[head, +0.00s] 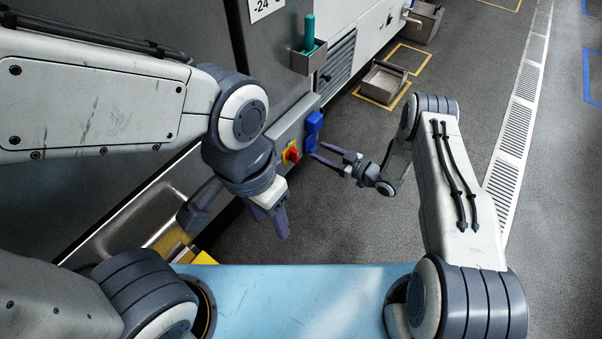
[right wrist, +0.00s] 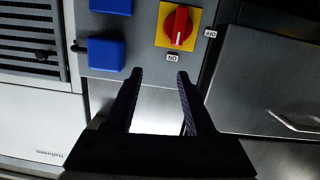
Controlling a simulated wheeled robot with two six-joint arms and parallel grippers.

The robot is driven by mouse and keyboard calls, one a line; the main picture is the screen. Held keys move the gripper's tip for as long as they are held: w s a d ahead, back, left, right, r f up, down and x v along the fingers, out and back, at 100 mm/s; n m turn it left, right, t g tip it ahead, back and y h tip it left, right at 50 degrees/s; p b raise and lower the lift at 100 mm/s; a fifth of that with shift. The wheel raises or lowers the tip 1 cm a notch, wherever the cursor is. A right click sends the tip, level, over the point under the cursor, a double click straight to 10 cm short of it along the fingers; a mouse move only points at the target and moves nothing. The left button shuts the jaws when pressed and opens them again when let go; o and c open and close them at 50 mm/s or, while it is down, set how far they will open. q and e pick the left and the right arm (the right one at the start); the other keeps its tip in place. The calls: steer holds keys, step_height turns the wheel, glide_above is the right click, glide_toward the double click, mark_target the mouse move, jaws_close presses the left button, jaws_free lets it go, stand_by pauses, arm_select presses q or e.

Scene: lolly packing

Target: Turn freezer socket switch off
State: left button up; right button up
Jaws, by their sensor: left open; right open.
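The freezer socket switch is a red rotary knob (head: 292,155) on a yellow plate, set on a grey panel. In the right wrist view the knob (right wrist: 178,24) shows a white mark pointing down toward the ON label (right wrist: 172,57); the OFF label (right wrist: 210,33) is to its right. My right gripper (head: 317,151) is open and empty, its fingers pointing at the panel, apart from the knob. In the right wrist view its fingertips (right wrist: 160,74) lie just below the knob. My left gripper (head: 270,225) is open and empty, hanging downward above the blue surface's far edge.
Blue socket covers (head: 314,122) sit beside the knob on the panel. A metal holder (head: 309,58) with a green-handled item juts out above. A light blue surface (head: 300,300) is in front of me. A metal bin (head: 384,82) stands on the floor; floor to the right is clear.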

steer(key=y+b, duration=0.2)
glide_toward(297, 155)
steer(key=shift+t, duration=0.3)
steer(key=b+x, duration=0.1)
steer(key=x, duration=0.1)
steer(key=b+x, duration=0.3)
steer(key=x, duration=0.2)
steer(key=shift+a+f, duration=0.1)
steer(key=shift+f, duration=0.2)
arm_select(q)
step_height(297, 155, down, 9)
steer(key=shift+r+b, duration=0.2)
steer(key=shift+b, duration=0.2)
arm_select(e)
steer(key=shift+x, duration=0.8)
steer(key=shift+r, duration=0.15)
jaws_close()
